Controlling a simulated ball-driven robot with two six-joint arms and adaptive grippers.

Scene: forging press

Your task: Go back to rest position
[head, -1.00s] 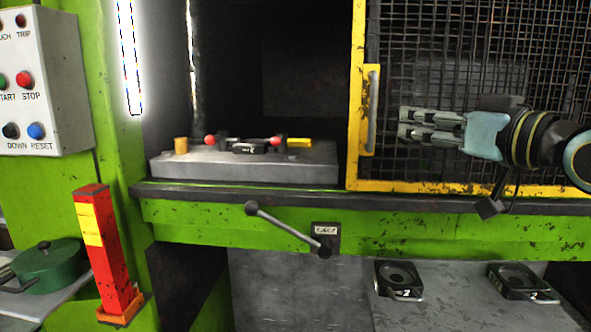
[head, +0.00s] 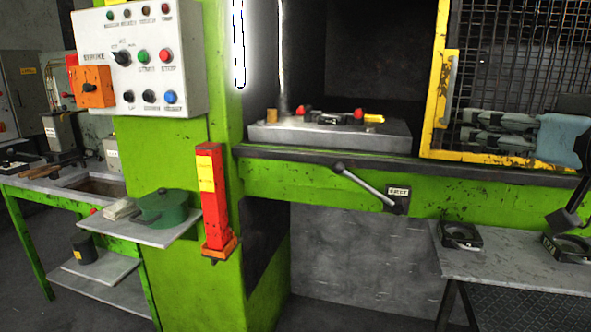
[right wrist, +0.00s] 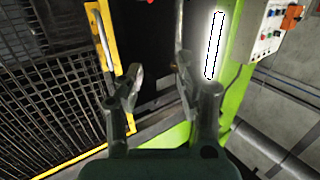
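My right gripper (head: 500,133) is at the right edge of the head view, in front of the yellow-framed mesh guard (head: 520,60). Its two fingers point left and nothing is between them. In the right wrist view the fingers of the right gripper (right wrist: 160,90) stand wide apart and empty. The green forging press (head: 330,190) fills the middle of the head view. Its grey die block (head: 350,136) carries a black part (head: 330,119) with red knobs. My left gripper does not show in these views.
A control panel (head: 140,60) with buttons is at upper left. A red post (head: 213,195) stands beside a shelf with a green pot (head: 165,208). A lever (head: 365,185) juts from the press front. Black fixtures (head: 460,236) lie on a grey table at lower right. Floor shows at lower left.

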